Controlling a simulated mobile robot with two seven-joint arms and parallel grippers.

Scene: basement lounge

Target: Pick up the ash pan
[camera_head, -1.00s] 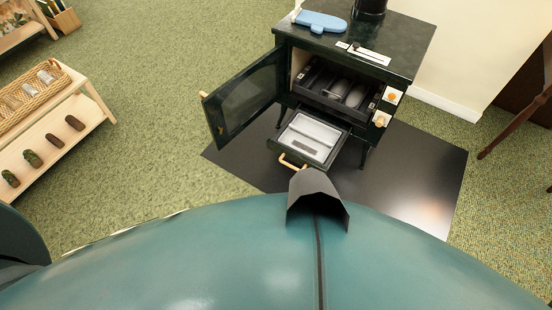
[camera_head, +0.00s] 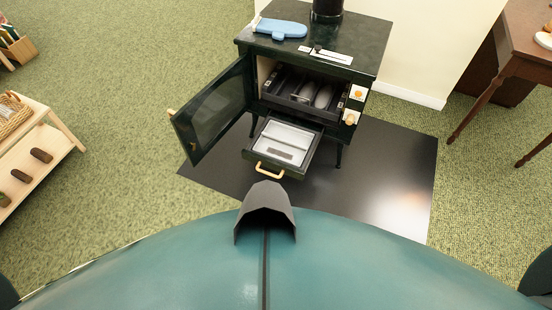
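The ash pan (camera_head: 285,141) is a light grey tray lying in the pulled-out lower drawer of a dark green stove (camera_head: 352,48). The drawer (camera_head: 250,155) has a pale curved handle (camera_head: 269,171) at its front. The stove's glass door (camera_head: 213,108) stands open to the left. Dark rounded pieces (camera_head: 322,96) lie in the firebox above the drawer. Neither gripper shows in the head view; only parts of my own body fill the bottom.
A black floor plate (camera_head: 390,180) lies under the stove. A blue mitt (camera_head: 281,28) lies on the stove top. A wooden shelf (camera_head: 62,128) stands at the left and a brown table (camera_head: 520,55) at the right. Green carpet (camera_head: 130,175) is clear to the left.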

